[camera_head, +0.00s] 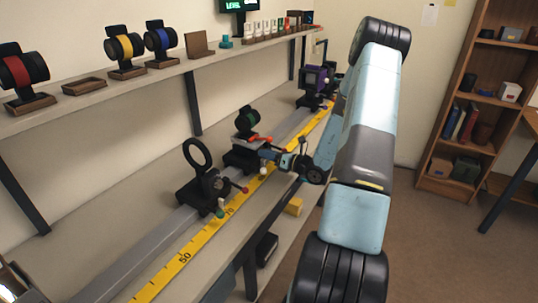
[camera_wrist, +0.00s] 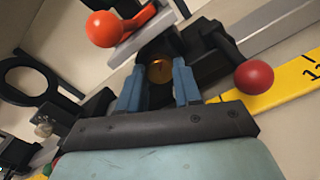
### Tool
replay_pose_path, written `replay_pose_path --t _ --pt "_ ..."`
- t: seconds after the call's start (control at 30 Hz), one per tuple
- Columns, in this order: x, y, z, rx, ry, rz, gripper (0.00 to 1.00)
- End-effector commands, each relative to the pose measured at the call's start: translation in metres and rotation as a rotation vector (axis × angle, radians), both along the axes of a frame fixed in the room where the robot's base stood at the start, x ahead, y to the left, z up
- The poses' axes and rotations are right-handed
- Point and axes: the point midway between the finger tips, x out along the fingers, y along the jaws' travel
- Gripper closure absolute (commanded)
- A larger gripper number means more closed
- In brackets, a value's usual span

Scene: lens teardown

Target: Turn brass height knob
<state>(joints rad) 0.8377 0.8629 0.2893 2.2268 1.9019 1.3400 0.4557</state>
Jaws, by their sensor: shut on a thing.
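The brass height knob (camera_wrist: 159,71) shows in the wrist view as a small round golden end on a black carrier (camera_wrist: 205,48). My gripper (camera_wrist: 158,83) has its two blue fingers on either side of the knob and is shut on it. In the head view my gripper (camera_head: 272,155) reaches the carrier from the right, and I cannot make out the knob there. An orange-red ball lever (camera_wrist: 104,28) shows above the knob in the wrist view.
A red ball knob (camera_wrist: 254,77) is close to the right finger. A black ring holder (camera_head: 196,153) stands on the rail to the left, and a purple box unit (camera_head: 313,79) farther along. A yellow scale (camera_head: 184,258) runs along the bench. A wall shelf (camera_head: 90,87) holds several lenses.

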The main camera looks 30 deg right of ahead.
Motion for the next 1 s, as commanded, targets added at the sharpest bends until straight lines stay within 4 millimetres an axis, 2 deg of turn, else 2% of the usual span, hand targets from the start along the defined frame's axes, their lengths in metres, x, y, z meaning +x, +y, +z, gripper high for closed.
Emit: replay_pose_path --t 0.03,0.37,0.87,0.9,1.0 --pt "0.0018 -0.0047 0.0013 0.021 0.011 -0.009 0.97" --pt "0.0021 -0.0046 0.0013 0.128 0.081 -0.01 0.97" --pt "0.0023 -0.0043 0.0011 0.145 0.094 -0.009 0.97" --pt "0.0023 -0.0043 0.001 0.145 0.093 -0.009 0.65" --pt "0.0019 -0.0034 0.0008 0.145 0.094 -0.008 0.55"
